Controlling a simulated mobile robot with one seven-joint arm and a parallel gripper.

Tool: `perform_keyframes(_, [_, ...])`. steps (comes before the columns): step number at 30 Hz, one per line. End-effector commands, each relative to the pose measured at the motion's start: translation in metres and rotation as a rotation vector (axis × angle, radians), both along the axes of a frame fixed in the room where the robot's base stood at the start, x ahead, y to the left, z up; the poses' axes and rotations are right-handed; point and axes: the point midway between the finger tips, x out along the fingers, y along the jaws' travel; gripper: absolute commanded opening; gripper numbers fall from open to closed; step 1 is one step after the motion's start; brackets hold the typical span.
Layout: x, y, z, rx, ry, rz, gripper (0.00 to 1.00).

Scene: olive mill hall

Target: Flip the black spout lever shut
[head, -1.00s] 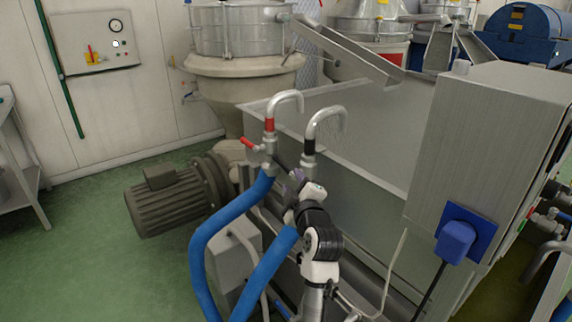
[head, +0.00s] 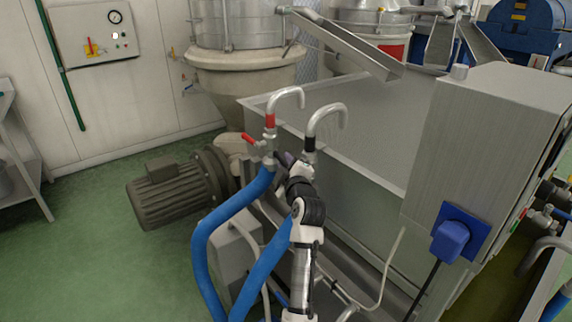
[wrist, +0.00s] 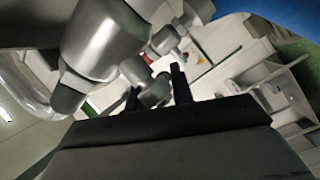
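The black-banded spout (head: 325,125) is a bent grey pipe at the tank's near left corner, right of the red-banded spout (head: 281,108). My gripper (head: 284,159) is beside the valve below the black band, partly hidden by my arm. In the wrist view its two dark fingers (wrist: 156,88) stand apart with grey valve metal beyond them. Large grey pipe fittings (wrist: 105,40) fill the upper left. I cannot make out the black lever or its angle in the current frames; my gripper covers that area in the head view.
The red lever (head: 248,139) sticks out left of its spout. Blue hoses (head: 215,235) run down beside my arm. A motor (head: 172,197) stands left, and a steel cabinet (head: 475,150) with a blue plug stands right. Green floor is open at left.

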Motion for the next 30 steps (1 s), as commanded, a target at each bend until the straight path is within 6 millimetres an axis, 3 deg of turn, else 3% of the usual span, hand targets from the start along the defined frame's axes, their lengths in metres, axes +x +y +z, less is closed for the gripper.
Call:
perform_keyframes(1, [0.000, 0.000, 0.000, 0.000, 0.000, 0.000, 0.16])
perform_keyframes(5, [0.000, 0.000, 0.000, 0.000, 0.000, 0.000, 0.00])
perform_keyframes(13, [0.000, 0.000, 0.000, -0.006, 0.010, 0.000, 0.00])
perform_keyframes(22, [0.001, 0.000, -0.006, -0.130, 0.179, -0.001, 0.00])
perform_keyframes(30, [0.001, 0.000, -0.011, -0.148, 0.209, -0.001, 0.00])
